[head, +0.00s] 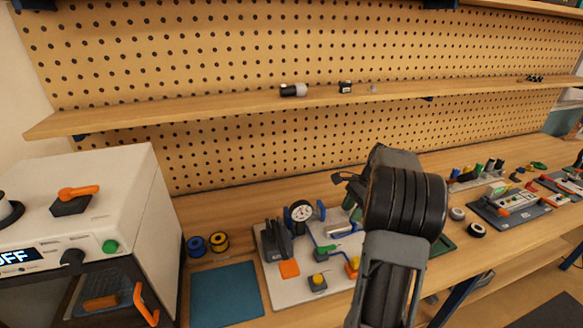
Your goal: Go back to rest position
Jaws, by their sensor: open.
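My arm rises from the bottom of the head view, right of the middle, and folds over above the workbench (230,181). My gripper (349,182) shows only in part, as a small dark piece at the left of the thick black joint. It is open, and nothing shows in it. Most of it is hidden behind my arm. It appears in front of the pegboard's lower part, above a white board (286,297) with a round gauge (301,211), a black clamp-like part (276,239), an orange block (289,268) and a yellow button (318,279).
A white machine (115,185) with orange handles stands at the left. A blue mat (226,294) and two spools (207,244) lie beside it. A wooden shelf (220,114) crosses the pegboard (230,50). A grey tray (500,221) with several parts sits at the right.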

